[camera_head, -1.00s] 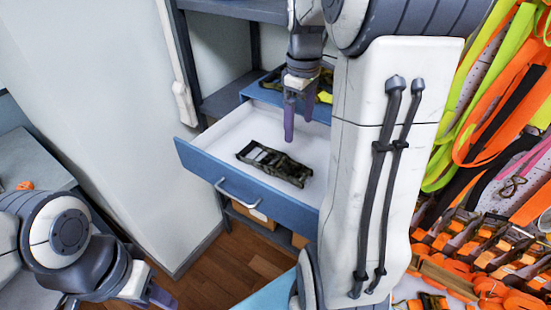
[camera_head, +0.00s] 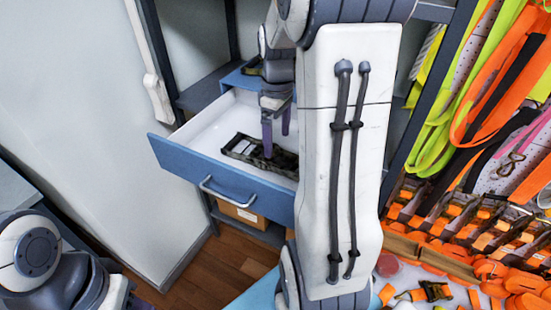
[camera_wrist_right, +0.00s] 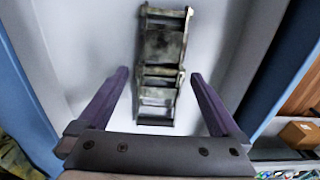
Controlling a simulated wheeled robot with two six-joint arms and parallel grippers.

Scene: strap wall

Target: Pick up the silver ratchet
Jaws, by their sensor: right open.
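A worn metal ratchet (camera_head: 241,148), dull silver with dark blotches, lies flat in the open white-lined drawer. In the right wrist view the ratchet (camera_wrist_right: 162,65) lies lengthwise ahead, between the lines of the two fingers. My right gripper (camera_head: 276,140) is open and empty, pointing down into the drawer. In the head view its fingers overlap the right part of the ratchet; in the wrist view its purple fingers (camera_wrist_right: 160,90) stand apart on either side of the ratchet's near end. Contact cannot be told.
The blue drawer front (camera_head: 220,182) with its handle faces me, and the drawer walls rise around the ratchet. A cardboard box (camera_head: 243,213) sits on a shelf below. Orange straps and ratchets (camera_head: 480,245) fill the right side. My right arm hides the middle.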

